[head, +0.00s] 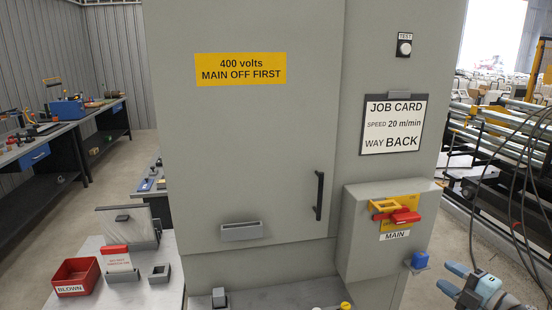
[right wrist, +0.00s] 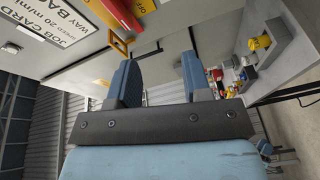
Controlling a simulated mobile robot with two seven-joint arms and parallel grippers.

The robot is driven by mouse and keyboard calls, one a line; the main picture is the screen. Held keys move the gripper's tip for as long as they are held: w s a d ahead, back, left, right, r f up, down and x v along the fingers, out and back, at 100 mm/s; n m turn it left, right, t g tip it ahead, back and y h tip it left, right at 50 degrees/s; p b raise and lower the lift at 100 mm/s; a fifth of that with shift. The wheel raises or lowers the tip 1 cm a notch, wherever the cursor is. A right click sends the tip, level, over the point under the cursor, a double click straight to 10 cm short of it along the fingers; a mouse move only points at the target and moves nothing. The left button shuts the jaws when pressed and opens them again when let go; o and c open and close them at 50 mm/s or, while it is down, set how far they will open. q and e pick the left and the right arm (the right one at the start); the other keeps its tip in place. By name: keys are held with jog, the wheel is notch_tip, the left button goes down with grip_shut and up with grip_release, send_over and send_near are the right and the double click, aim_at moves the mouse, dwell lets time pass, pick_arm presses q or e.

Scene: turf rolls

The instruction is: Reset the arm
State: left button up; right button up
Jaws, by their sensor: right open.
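My right gripper (head: 452,278) is at the lower right of the head view, in front of and to the right of the grey cabinet. Its two blue fingers point left and are apart, with nothing seen between them. In the right wrist view its fingers (right wrist: 158,72) also stand apart and empty. The red MAIN switch handle (head: 404,216) on its yellow plate is up and left of the gripper, not touched by it. My left gripper does not show.
The cabinet door (head: 250,170) looks shut, with a black handle (head: 319,195). A job card (head: 393,124) hangs above the switch box (head: 375,262). Cables (head: 515,190) hang at the right. A red BLOWN bin (head: 76,274) stands on a side table. Floor shows clear at the left.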

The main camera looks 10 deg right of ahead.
jog(key=s+a+f+m+g+h+p, duration=0.1)
jog(key=s+a+f+m+h, duration=0.1)
jog(key=s+a+f+m, duration=0.4)
jog(key=s+a+f+m+h+p, duration=0.1)
jog(key=s+a+f+m, duration=0.25)
jog(key=f, duration=0.45)
jog(key=s+a+f+m+g, duration=0.1)
jog(key=s+a+f+m, duration=0.1)
jog(key=s+a, duration=0.2)
jog(key=s+a+f+m+g+p, duration=0.1)
jog(key=s+a+f+m+g, duration=0.1)
jog(key=s+a, duration=0.3)
jog(key=s+a+f+m+g, duration=0.1)
jog(key=s+a+f+m, duration=0.2)
jog(key=a, duration=0.5)
jog(key=shift+s+a+f+h, duration=0.4)
jog(key=shift+s+f, duration=0.25)
jog(key=shift+s, duration=0.05)
jog(key=shift+m, duration=0.25)
